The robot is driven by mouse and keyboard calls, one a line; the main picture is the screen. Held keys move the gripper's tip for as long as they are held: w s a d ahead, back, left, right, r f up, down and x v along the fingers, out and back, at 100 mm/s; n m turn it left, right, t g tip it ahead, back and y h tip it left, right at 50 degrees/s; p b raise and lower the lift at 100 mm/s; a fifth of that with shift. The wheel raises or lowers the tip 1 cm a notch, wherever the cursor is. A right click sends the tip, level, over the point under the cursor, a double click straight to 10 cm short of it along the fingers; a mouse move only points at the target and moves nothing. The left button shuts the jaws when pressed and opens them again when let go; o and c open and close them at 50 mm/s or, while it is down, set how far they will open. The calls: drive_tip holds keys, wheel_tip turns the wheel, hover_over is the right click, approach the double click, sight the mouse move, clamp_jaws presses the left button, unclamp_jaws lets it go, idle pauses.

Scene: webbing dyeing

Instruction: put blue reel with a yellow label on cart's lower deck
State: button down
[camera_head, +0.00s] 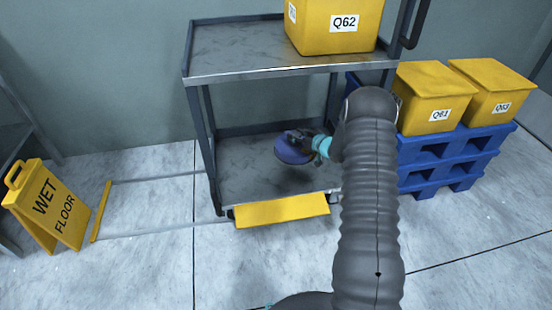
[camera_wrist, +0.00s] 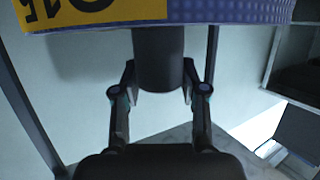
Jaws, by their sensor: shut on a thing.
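The blue reel (camera_head: 293,149) is held above the lower deck (camera_head: 240,172) of the grey cart, inside the space under the upper deck. A shadow shows on the deck below it. In the wrist view the reel's blue rim (camera_wrist: 220,10) fills the top edge, with part of its yellow label (camera_wrist: 85,12). My gripper (camera_wrist: 160,85) is shut on the reel's dark core (camera_wrist: 160,55), one finger on each side. In the head view my gripper (camera_head: 318,146) is partly hidden by my arm, as is the deck's right part.
The cart's upper deck (camera_head: 235,55) carries a yellow bin marked Q62 (camera_head: 325,35). Cart posts stand at the sides. Yellow bins Q61 (camera_head: 430,90) and Q63 (camera_head: 490,85) sit on blue pallets (camera_head: 450,155) at right. A wet floor sign (camera_head: 45,205) stands at left.

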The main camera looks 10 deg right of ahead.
drive_tip(key=shift+w+a+f, duration=0.1)
drive_tip(key=shift+a+f, duration=4.9)
drive_tip(key=shift+a, duration=0.1)
drive_tip(key=shift+f+b, duration=0.15)
drive_tip(key=shift+b, duration=0.2)
drive_tip(key=c, duration=0.6)
unclamp_jaws()
